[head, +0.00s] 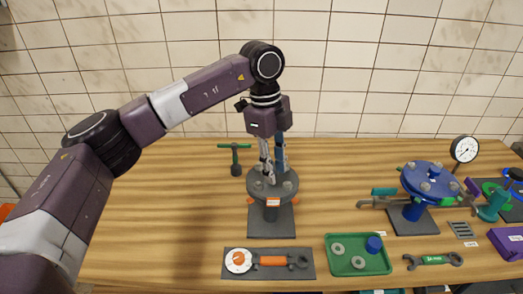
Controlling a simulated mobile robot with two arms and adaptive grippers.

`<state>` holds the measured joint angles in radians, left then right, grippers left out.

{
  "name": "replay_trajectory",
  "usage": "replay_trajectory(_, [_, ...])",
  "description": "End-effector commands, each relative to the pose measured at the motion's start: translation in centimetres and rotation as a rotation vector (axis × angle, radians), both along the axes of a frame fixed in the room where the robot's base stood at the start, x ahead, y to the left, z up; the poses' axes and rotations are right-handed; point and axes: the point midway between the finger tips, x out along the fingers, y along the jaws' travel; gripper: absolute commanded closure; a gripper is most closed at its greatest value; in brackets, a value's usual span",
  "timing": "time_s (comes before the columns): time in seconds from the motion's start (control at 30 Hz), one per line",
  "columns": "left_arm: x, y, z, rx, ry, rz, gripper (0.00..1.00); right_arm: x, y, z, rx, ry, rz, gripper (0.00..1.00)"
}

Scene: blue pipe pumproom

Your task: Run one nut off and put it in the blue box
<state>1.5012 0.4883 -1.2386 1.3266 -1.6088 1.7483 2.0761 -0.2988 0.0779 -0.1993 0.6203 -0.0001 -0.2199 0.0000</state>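A grey round flange (287,188) with nuts on its top stands on a dark base plate in the middle of the table. My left gripper (274,175) points down from above it, with its fingertips at the flange top. The fingers hide part of the flange, and I cannot tell whether they hold a nut. A second flange, blue with grey nuts (430,174), stands to the right. A purple box (508,243) sits at the right edge; I see no clearly blue box. My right gripper is not in view.
A green tray (343,267) holds rings and a blue cup (374,244). An orange-handled wrench (273,261) lies on a dark mat in front. A green-handled wrench (434,260) lies right of the tray. A green T-handled tool (235,158) stands behind. The table's left part is clear.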

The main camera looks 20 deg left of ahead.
Motion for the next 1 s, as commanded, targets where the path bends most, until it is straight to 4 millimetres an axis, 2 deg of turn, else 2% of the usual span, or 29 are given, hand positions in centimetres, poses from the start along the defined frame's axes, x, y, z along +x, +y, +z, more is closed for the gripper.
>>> replay_trajectory(0.03, [0.3,1.7,0.8,0.051,-0.001,0.040,0.74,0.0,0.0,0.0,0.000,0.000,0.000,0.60])
replay_trajectory(0.1, [0.5,3.3,1.5,0.101,0.000,0.084,0.74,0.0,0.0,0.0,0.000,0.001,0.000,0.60])
replay_trajectory(0.2, [0.5,4.5,1.8,0.137,0.003,0.115,0.74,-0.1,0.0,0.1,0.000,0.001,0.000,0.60])
replay_trajectory(0.37, [0.4,4.6,0.5,0.141,0.008,0.118,0.74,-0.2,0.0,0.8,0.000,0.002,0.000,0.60])
replay_trajectory(0.7, [0.4,4.5,-4.4,0.139,0.007,0.115,0.74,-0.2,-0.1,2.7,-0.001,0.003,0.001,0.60])
replay_trajectory(0.83, [0.4,4.5,-5.5,0.138,0.006,0.114,0.74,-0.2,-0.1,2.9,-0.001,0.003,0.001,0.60])
replay_trajectory(1.0, [0.5,4.5,-5.9,0.137,0.003,0.114,0.74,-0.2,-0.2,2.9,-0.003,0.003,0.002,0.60])
